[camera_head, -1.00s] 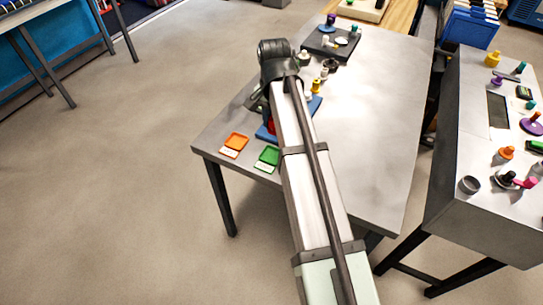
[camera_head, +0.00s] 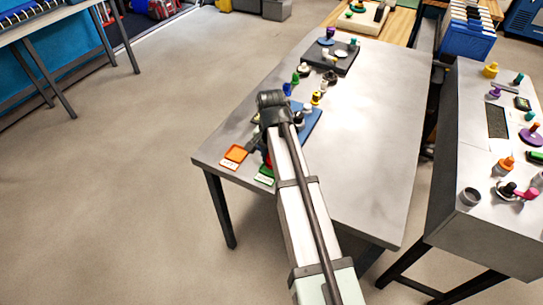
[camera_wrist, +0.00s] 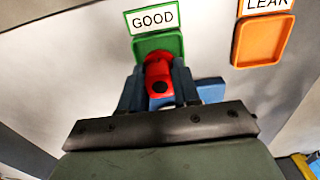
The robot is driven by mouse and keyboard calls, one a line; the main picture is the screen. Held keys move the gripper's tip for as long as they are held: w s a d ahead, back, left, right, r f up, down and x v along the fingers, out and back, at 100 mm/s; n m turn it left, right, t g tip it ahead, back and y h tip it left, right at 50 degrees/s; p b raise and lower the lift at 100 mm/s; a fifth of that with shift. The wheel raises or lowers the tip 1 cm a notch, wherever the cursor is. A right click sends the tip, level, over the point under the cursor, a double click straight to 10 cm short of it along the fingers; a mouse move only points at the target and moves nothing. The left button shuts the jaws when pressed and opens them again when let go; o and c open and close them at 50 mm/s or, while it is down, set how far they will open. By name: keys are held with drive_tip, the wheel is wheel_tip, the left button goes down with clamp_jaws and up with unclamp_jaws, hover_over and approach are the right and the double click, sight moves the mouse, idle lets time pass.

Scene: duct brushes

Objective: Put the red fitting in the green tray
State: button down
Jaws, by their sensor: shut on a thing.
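The red fitting (camera_wrist: 158,75) is between the two fingers of my gripper (camera_wrist: 158,88) in the wrist view, and the gripper is shut on it. The green tray (camera_wrist: 173,43), labelled GOOD, lies just beyond the fitting there, and the fitting covers part of it. Whether the fitting touches the tray I cannot tell. In the head view the green tray (camera_head: 266,171) shows at the table's near left edge, partly behind my arm. A bit of red from the fitting (camera_head: 267,160) shows beside it. My gripper's fingers are mostly hidden by the arm there.
An orange tray (camera_head: 235,154), labelled LEAK in the wrist view, lies left of the green tray. A blue board (camera_head: 309,122) with several small fittings lies behind my arm. A dark board (camera_head: 335,58) stands farther back. The table's right half is clear.

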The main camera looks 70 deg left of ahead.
drive_tip(key=shift+f, duration=0.6)
drive_tip(key=c, duration=0.8)
unclamp_jaws()
wheel_tip(320, 180, up, 13)
drive_tip(key=shift+r, duration=0.1)
